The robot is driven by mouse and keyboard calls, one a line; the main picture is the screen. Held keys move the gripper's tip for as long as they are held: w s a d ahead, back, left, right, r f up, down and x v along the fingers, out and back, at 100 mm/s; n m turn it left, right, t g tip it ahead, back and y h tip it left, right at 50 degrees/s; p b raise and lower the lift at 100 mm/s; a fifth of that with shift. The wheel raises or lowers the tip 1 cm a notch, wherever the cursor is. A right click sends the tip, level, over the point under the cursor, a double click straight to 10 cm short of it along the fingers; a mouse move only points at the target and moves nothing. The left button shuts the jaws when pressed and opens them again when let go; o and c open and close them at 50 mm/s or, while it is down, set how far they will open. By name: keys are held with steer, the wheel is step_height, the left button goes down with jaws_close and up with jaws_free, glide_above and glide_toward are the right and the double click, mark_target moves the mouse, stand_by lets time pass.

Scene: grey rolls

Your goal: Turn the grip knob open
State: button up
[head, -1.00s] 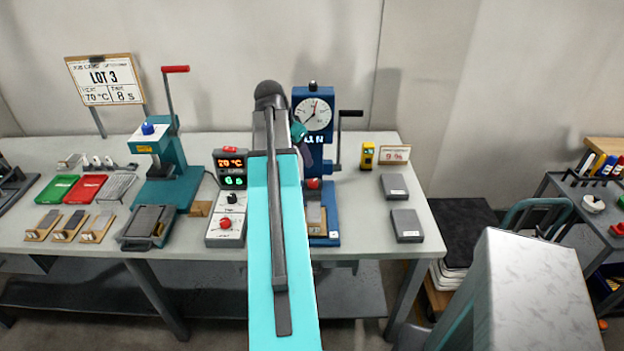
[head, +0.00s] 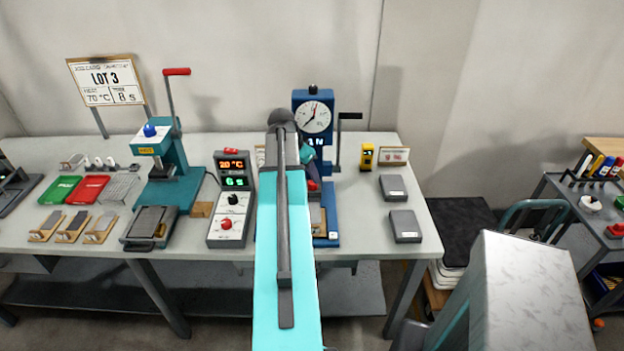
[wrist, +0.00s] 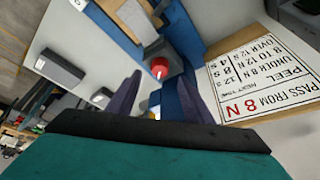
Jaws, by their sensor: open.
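The blue peel tester (head: 330,205) stands on the bench with a round dial (head: 313,116) on top and a crank at its right side. A red knob (head: 313,185) sits low on its front, partly hidden by my arm in the head view. The red knob also shows in the wrist view (wrist: 159,68), with a pale mark on its top face. My gripper (wrist: 160,88) is open and empty. Its two dark fingers point toward the red knob, one on either side of it in the picture. I cannot tell how far the fingertips are from it. My arm hides the gripper in the head view.
A printed peel card (wrist: 268,72) lies close to the right finger in the wrist view. The controller box with another red knob (head: 226,224) stands left of my arm. Grey blocks (head: 406,226) lie right of the tester. A teal press (head: 168,170) stands further left.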

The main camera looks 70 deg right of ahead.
mark_target(312, 183)
steer(key=shift+p+x, duration=0.65)
steer(key=shift+x, duration=1.95)
steer(key=c, duration=1.1)
